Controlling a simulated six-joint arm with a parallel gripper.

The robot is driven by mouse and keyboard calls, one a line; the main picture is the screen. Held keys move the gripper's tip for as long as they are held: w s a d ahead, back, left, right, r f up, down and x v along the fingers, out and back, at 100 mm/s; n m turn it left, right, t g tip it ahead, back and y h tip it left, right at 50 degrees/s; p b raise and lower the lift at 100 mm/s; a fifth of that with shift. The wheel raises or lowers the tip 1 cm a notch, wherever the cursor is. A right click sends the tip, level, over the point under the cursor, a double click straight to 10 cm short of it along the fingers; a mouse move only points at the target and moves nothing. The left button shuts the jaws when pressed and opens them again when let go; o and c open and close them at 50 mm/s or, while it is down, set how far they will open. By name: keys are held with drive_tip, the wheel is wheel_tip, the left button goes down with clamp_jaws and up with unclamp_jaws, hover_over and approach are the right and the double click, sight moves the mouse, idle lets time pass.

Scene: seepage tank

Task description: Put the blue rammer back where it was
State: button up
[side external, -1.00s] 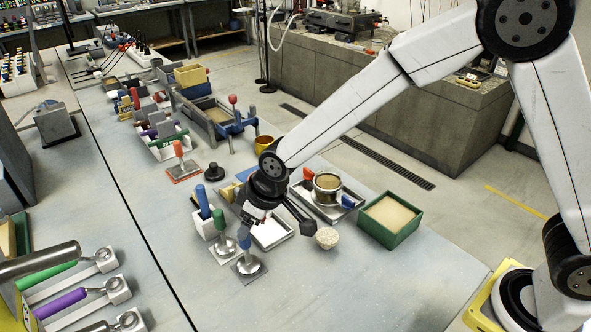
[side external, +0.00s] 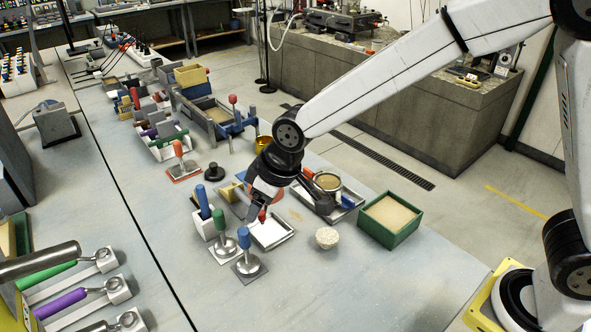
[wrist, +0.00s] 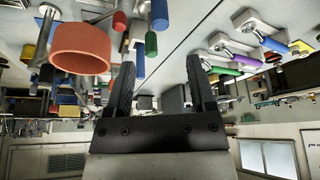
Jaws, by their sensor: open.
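The blue rammer (side external: 248,262) stands upright on a dark grey square plate (side external: 238,279) near the front of the bench in the side view. It has a blue handle over a round metal foot. My gripper (side external: 260,207) is above and behind it, apart from its handle. The wrist view shows my gripper (wrist: 158,70) open, its two black fingers spread with nothing held between them. Blue handles show beyond the fingers there, but I cannot tell which one is the rammer's.
A green-handled rammer (side external: 223,246) stands close to the left on a pale plate. Behind it a white holder (side external: 204,228) carries a blue-handled tool. A shallow tray (side external: 287,236) lies below my gripper. A pale bowl (side external: 327,238) and green sand box (side external: 416,226) stand right.

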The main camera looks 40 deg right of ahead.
drive_tip(key=s+d+f+m+h, duration=0.1)
drive_tip(key=s+d+f+m, duration=0.1)
drive_tip(key=s+d, duration=0.5)
drive_tip(key=s+d+f+m+g+h, duration=0.1)
drive_tip(key=s+d+m, duration=0.3)
drive_tip(key=d, duration=1)
drive_tip(key=s+f, duration=0.1)
drive_tip(key=s, duration=0.2)
drive_tip(key=shift+s+f, duration=0.2)
drive_tip(key=shift+f, duration=0.05)
